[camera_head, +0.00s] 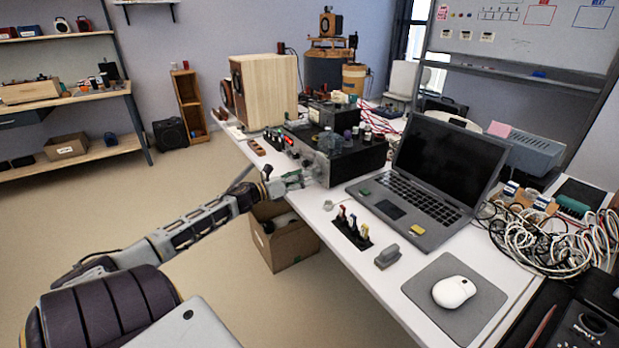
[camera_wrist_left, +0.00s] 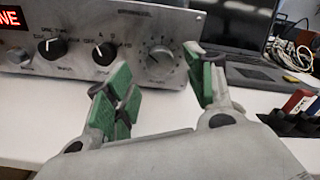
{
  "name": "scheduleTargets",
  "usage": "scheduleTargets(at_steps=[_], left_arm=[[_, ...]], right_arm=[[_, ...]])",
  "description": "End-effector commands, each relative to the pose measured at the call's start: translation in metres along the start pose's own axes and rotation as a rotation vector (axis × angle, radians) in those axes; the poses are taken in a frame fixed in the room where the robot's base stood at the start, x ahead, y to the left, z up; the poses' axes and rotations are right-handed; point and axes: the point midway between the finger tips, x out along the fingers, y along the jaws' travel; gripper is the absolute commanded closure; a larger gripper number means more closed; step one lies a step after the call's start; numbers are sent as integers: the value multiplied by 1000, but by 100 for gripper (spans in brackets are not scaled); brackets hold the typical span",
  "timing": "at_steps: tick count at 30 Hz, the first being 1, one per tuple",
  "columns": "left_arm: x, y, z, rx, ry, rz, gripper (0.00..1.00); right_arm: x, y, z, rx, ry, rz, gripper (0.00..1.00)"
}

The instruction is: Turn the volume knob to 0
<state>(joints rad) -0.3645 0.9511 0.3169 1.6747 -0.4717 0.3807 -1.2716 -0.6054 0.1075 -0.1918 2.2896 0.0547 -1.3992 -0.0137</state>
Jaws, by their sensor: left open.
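The black-topped device with a metal front (camera_head: 345,160) stands on the white table. In the left wrist view its front panel (camera_wrist_left: 125,22) shows a round knob with a scale around it (camera_wrist_left: 160,60), which looks like the volume knob; its pointer is too blurred to read. Two dark knobs (camera_wrist_left: 104,53) sit to its left. My left gripper (camera_head: 296,181) is just in front of the panel. In the left wrist view its green-padded fingers (camera_wrist_left: 157,70) are open and spread to either side of the scaled knob, with nothing visible between them. My right gripper is not in view.
An open laptop (camera_head: 440,175) stands right of the device. A small black rack of coloured items (camera_head: 352,232) and a mouse (camera_head: 454,291) on a grey pad are nearer. A wooden speaker (camera_head: 265,92) stands behind. A cardboard box (camera_head: 282,240) is on the floor below the arm.

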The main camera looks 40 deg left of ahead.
Motion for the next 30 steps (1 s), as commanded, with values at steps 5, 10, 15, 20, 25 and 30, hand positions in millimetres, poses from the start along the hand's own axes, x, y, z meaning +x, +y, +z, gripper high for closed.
scheduleTargets(at_steps=[5,10,15,20,25,30], left_arm=[[11,0,0,1,-1,-1,46],[21,0,0,0,-1,-1,46],[28,0,0,0,-1,0,46],[32,0,0,0,-1,0,46],[33,0,0,0,0,0,46],[33,0,0,0,0,0,46]], right_arm=[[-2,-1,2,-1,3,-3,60],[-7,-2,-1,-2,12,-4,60],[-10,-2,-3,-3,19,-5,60],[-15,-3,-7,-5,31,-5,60],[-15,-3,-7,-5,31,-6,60],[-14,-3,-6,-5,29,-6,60]])
